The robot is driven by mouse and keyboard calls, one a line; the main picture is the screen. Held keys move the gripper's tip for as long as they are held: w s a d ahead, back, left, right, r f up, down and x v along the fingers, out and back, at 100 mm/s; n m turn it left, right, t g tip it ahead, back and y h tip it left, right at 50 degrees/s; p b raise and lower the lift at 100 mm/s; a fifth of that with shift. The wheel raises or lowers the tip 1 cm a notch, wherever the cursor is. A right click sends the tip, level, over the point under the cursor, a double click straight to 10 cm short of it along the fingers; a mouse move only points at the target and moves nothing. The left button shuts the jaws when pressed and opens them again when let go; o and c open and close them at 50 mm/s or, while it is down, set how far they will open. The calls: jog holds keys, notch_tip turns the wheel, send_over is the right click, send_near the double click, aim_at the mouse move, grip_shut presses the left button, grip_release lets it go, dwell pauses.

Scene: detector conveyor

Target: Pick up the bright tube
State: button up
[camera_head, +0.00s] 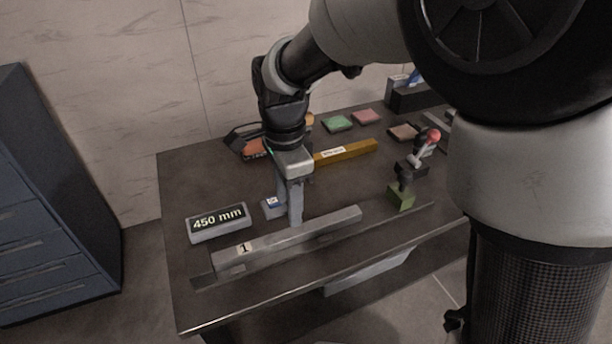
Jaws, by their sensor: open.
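The brightest long thing in view is a yellow-orange bar (360,151) with a white label, lying on the table behind and right of my gripper. I cannot tell for sure whether it is the bright tube. My gripper (295,222) points down over the table, just behind a long grey rail (330,222) marked "1". Its jaws are open, and their fingers nearly overlap from this angle. I see nothing clearly held between them. I cannot tell whether the fingertips touch the rail or the table.
A "450 mm" display (218,223) stands left of the gripper, with a small blue-and-white block (271,206) between. Green (337,123) and pink (367,116) pads lie at the back. The table's (180,185) left side is clear.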

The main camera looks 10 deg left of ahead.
aim_at(291, 232)
jog(key=f+b, duration=0.1)
jog(key=f, duration=0.4)
jog(key=f+b, duration=0.1)
jog(key=f, duration=0.4)
jog(key=shift+w, duration=0.2)
jog(key=shift+r, duration=0.15)
grip_shut()
